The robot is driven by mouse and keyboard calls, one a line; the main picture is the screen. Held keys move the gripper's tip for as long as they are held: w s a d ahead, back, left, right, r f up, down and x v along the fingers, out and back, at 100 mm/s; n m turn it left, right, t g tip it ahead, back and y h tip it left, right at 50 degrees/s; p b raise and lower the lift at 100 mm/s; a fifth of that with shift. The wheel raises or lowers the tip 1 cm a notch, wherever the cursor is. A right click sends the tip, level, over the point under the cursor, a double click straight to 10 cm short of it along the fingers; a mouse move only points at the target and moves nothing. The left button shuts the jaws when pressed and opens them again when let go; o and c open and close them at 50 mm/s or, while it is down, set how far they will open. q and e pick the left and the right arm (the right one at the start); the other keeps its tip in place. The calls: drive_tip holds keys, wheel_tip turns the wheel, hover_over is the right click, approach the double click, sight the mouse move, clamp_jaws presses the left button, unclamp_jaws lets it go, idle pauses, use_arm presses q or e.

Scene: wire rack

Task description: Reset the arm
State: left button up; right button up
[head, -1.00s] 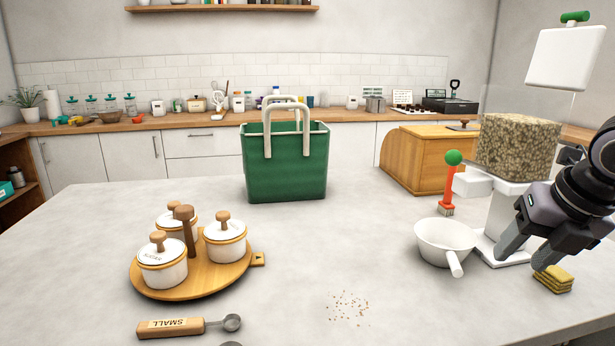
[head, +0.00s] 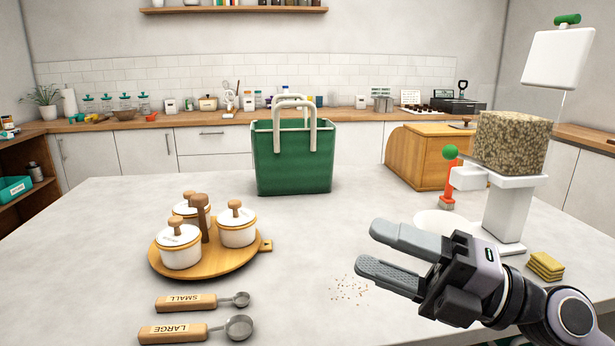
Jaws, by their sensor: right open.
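My right gripper (head: 385,252) is open and empty. It reaches in from the lower right over the table and points left, with its two grey fingers apart. It partly hides the white bowl (head: 437,219) behind it. A patch of brown crumbs (head: 349,288) lies on the table just below and left of its fingertips. My left gripper is not in view.
The white table (head: 310,235) is clear in the middle. A green basket (head: 291,160) stands at the back. A wooden tray (head: 238,258) with lidded jars and two measuring spoons (head: 188,302) are at left. A white stand (head: 506,215), speckled block (head: 511,142) and yellow sponges (head: 546,266) are at right.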

drive_tip(key=w+d+m+t+h, duration=0.3)
drive_tip(key=d+m+t+h, duration=0.4)
drive_tip(key=m+t, duration=0.9)
drive_tip(key=d+f+m+g+h, duration=0.4)
drive_tip(key=d+f+m+h, duration=0.4)
drive_tip(key=f+m+h, duration=0.6)
drive_tip(key=s+d+f+m+g, duration=0.2)
drive_tip(key=s+f+g, duration=0.55)
drive_tip(key=f, duration=0.55)
drive_tip(key=s+a+f+g+y, duration=0.1)
drive_tip(key=s+f+g, duration=0.3)
drive_tip(key=s, duration=0.3)
drive_tip(key=s+a+f+g+y, duration=0.1)
drive_tip(key=s+a+f+g, duration=0.15)
drive_tip(key=s+f, duration=0.4)
drive_tip(key=shift+w+a+f+t+y+p, duration=0.25)
drive_tip(key=shift+w+a+f+t+p, duration=0.1)
drive_tip(key=shift+w+t+p, duration=0.6)
drive_tip(key=shift+w+a+f+t+y+p, duration=0.2)
drive_tip(key=shift+w+a+f+t+p, duration=0.1)
drive_tip(key=shift+w+t+p, duration=0.6)
drive_tip(key=shift+w+a+f+t+y+p, duration=0.3)
drive_tip(key=shift+w+t+p, duration=0.4)
drive_tip(key=shift+t+p, duration=0.35)
